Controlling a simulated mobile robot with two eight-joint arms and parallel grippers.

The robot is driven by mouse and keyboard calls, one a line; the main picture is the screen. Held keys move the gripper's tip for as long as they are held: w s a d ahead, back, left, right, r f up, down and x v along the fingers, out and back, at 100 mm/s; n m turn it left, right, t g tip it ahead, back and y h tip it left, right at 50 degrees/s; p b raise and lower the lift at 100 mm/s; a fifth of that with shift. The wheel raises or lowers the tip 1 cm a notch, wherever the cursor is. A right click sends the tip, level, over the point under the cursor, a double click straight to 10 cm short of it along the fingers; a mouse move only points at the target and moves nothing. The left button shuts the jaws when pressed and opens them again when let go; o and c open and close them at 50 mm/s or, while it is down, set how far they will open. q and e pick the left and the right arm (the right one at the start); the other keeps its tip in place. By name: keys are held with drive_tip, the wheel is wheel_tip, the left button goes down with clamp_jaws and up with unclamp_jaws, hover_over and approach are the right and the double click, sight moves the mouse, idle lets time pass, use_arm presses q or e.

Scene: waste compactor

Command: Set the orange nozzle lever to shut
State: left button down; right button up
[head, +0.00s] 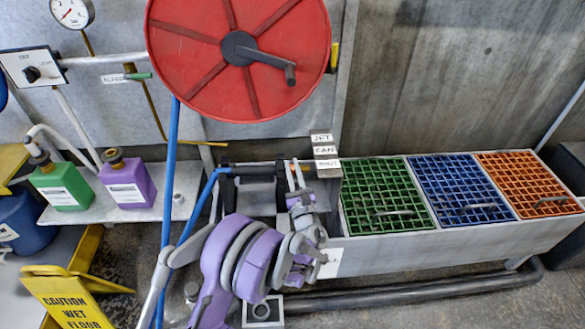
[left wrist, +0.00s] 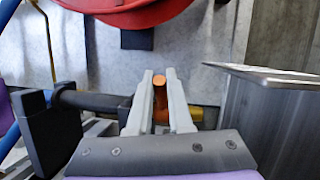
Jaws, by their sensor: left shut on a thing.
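The orange nozzle lever (left wrist: 160,84) shows in the left wrist view as a round-ended bar between my left gripper's pale fingers (left wrist: 161,88). The gripper is shut on it. The lever stands out from the dark nozzle body (left wrist: 97,102), which lies level and ends in a brass-coloured tip (left wrist: 207,117). In the head view my left gripper (head: 296,174) is at the right end of the nozzle (head: 262,169) and largely hides the lever. My right gripper is not in view.
A grey trough with green (head: 385,172), blue (head: 458,165) and orange (head: 520,165) grates stands to the right. Green (head: 62,188) and purple (head: 128,172) bottles stand on the left shelf. A yellow floor sign (head: 68,297) stands lower left.

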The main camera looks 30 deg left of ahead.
use_arm(q)
drive_tip(key=c, duration=0.8)
unclamp_jaws()
drive_tip(key=shift+c, duration=0.2)
drive_tip(key=p+v, duration=0.1)
drive_tip(key=v, duration=1)
drive_tip(key=shift+p, duration=0.3)
drive_tip(key=shift+a+r, duration=0.1)
drive_tip(key=shift+r, duration=0.05)
